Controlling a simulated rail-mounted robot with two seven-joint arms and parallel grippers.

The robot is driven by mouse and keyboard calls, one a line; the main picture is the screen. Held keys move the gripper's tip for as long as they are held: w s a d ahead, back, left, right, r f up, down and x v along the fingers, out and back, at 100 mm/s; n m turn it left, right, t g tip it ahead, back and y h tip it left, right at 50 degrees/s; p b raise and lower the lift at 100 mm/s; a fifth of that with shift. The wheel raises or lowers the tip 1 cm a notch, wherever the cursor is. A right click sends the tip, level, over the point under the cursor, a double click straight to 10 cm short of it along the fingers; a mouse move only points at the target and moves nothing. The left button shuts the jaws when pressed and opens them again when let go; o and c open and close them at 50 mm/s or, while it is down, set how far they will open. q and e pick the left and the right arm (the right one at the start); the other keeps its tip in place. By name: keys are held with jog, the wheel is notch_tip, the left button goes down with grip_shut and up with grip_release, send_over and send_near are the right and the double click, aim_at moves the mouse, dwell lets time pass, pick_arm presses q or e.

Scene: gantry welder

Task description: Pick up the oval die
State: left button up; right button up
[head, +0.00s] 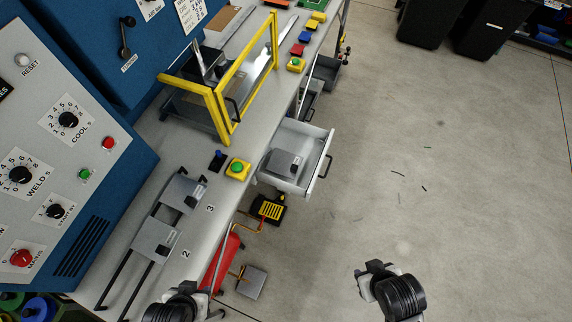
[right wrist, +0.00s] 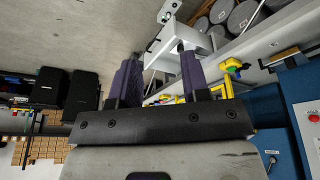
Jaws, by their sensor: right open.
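Grey metal blocks that could be dies are in the head view. One block (head: 284,163) lies in the open white drawer (head: 318,163). Two more, an upper block (head: 184,190) and a lower block (head: 156,238), sit on dark rails on the bench by the labels 3 and 2. I cannot tell from their shape which is the oval die. My right gripper (head: 378,268) is over the floor, right of and below the drawer, apart from every block. In the right wrist view its two fingers (right wrist: 157,60) are spread and empty. My left gripper (head: 188,292) is at the bottom edge near the bench; its fingers are unclear.
A yellow guard frame (head: 228,95) stands on the bench (head: 222,205). A green button on a yellow box (head: 238,168) is beside the drawer. A yellow-black pedal (head: 270,208) and red cylinder (head: 228,255) are below the bench.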

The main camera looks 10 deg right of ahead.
jog(key=o, duration=0.4)
jog(key=shift+a, duration=0.15)
jog(key=shift+c, duration=0.2)
jog(key=shift+w, duration=0.15)
